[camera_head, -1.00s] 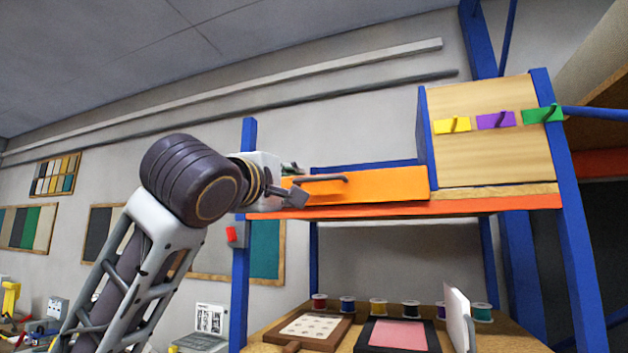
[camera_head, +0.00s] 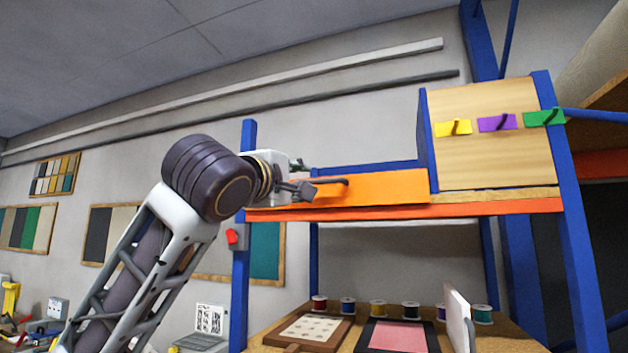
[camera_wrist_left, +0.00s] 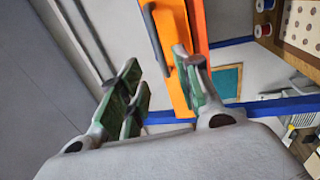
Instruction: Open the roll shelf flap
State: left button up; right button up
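The roll shelf flap (camera_head: 390,188) is an orange panel on the upper shelf, with a dark bar handle (camera_head: 338,181) on its front. It lies low, with its left part behind my gripper. My left gripper (camera_head: 304,179) is at the handle's left end, open and empty. In the left wrist view, the flap (camera_wrist_left: 172,62) and its handle (camera_wrist_left: 153,32) appear beyond the parted fingers of my left gripper (camera_wrist_left: 156,64), the handle in line with the gap. I cannot tell whether a finger touches the handle. My right gripper is not in view.
A blue post (camera_head: 240,275) stands close by my left wrist, with a red switch (camera_head: 232,236) on it. A wooden panel (camera_head: 493,160) with coloured hook plates closes the shelf's right side. Spools and framed boards (camera_head: 398,336) rest on the lower table (camera_head: 362,312).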

aim_at(313, 183)
pick_arm(q)
jog(key=shift+p+x, duration=2.2)
jog(key=shift+x, duration=3.35)
jog(key=shift+c, duration=0.2)
jog(key=shift+f, duration=0.1)
grip_shut()
